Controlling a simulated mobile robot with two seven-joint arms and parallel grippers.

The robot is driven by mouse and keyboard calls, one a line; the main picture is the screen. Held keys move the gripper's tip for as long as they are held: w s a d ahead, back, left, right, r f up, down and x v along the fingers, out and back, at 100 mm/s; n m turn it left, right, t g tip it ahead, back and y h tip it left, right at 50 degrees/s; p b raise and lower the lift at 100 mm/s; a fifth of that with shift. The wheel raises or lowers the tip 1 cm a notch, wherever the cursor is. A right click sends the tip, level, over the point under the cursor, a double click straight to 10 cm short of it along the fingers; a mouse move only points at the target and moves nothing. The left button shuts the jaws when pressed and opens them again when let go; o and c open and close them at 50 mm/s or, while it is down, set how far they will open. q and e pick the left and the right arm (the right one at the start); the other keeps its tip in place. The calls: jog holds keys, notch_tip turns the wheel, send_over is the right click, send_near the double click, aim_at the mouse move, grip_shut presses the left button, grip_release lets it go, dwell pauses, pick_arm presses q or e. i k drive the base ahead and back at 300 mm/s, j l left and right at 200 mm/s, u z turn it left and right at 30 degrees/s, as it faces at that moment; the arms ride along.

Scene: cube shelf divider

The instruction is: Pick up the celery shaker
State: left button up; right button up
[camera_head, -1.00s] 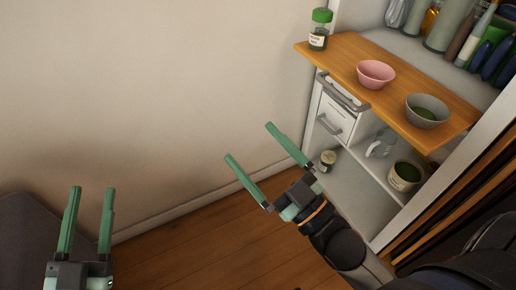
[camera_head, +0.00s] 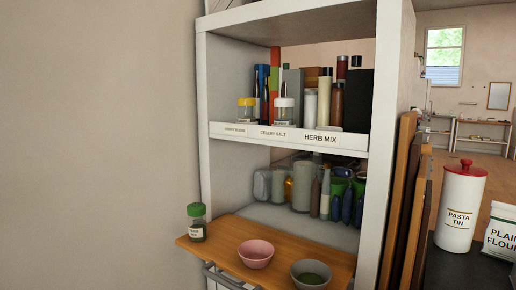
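A shaker with a pale lid (camera_head: 284,112) stands on the upper shelf, behind the part of the white label strip that reads CELERY SALT (camera_head: 273,133). The strip hides its lower part. A yellow-lidded shaker (camera_head: 246,111) stands to its left, behind a label that seems to read CURRY BLEND. A green-lidded jar (camera_head: 196,223) stands upright on the left end of the wooden board (camera_head: 222,232); its small label is too small to read. Neither of my grippers is in view.
HERB MIX (camera_head: 320,138) marks the strip's right part, with bottles and boxes behind. A pink bowl (camera_head: 256,254) and a grey bowl (camera_head: 310,275) sit on the board. Bottles fill the shelf below. White side panels (camera_head: 381,150) bound the shelf; a pasta tin (camera_head: 459,208) stands right.

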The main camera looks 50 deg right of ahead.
aim_at(284, 115)
jog(key=z, duration=1.7)
